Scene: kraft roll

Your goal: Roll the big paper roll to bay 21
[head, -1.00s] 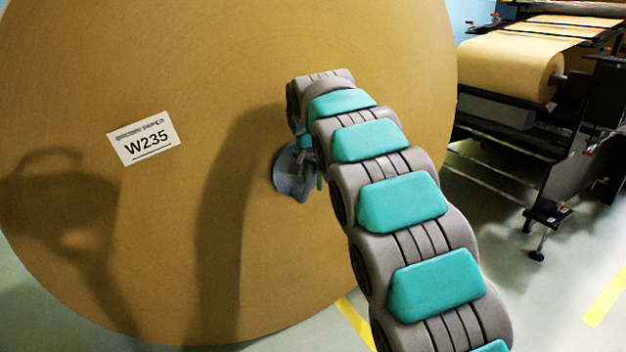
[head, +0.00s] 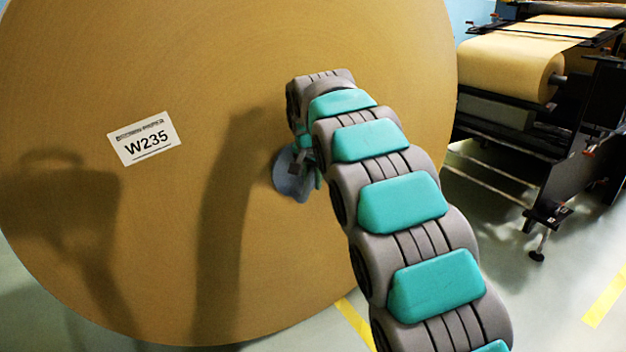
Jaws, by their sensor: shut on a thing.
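The big brown paper roll (head: 150,240) fills the left and middle of the head view, its round flat face toward me. A white label reading W235 (head: 145,139) is on that face, tilted a little. My gripper (head: 296,172) is at the roll's face, right of its middle, at a grey-blue piece there, probably the core plug. The jaws are mostly hidden behind my own arm, which reaches up from the lower right. No bay 21 sign shows.
A dark machine with a smaller paper roll (head: 515,70) stands at the upper right, its foot (head: 537,254) on the floor. Yellow floor lines (head: 604,296) show at right and below the roll (head: 356,322). Pale floor between roll and machine is clear.

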